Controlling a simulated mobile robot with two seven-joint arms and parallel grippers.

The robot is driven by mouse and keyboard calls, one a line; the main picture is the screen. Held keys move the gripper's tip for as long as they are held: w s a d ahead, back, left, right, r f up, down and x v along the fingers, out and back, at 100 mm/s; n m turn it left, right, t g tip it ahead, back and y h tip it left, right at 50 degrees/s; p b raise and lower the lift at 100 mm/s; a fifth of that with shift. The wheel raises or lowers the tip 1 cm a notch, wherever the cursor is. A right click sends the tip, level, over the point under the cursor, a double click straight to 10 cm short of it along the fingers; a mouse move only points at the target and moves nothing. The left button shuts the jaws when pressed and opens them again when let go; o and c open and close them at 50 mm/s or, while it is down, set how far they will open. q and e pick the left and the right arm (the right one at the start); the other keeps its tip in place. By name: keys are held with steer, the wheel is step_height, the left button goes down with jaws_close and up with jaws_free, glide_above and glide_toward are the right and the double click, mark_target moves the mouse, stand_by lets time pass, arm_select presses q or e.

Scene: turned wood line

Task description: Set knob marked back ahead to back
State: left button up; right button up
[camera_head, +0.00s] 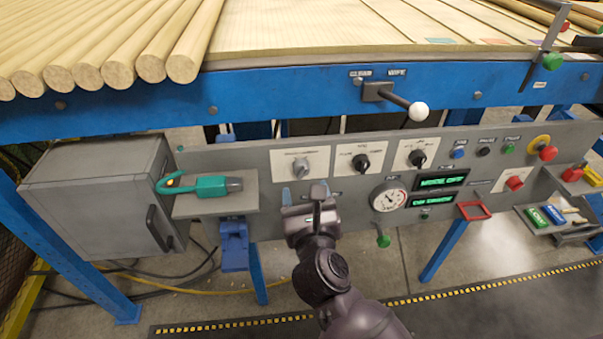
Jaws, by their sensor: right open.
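Three rotary knobs on white plates sit in a row on the grey control panel (257,160): a grey knob (300,166), a black knob (361,162) in the middle and another black knob (417,157) on the right. Their markings are too small to read, so I cannot tell which one is marked back ahead or where it points. My right gripper (304,194) is open and empty, just below the grey knob in the picture, in front of the panel's lower part. I see no contact with a knob. My left gripper is out of view.
A lever with a white ball (418,111) sticks out above the knobs. A gauge (389,197), green displays (443,182) and a red frame (474,211) are to the right. A green-knobbed lever (383,240) hangs below.

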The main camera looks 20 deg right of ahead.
mark_target(302, 174)
steer(key=x, duration=0.5)
steer(key=shift+w+f+b, duration=0.1)
steer(key=shift+w+b, duration=0.05)
steer(key=shift+b, duration=0.15)
steer(key=shift+w+d, duration=0.1)
steer(key=shift+w, duration=0.25)
steer(key=c, duration=0.9)
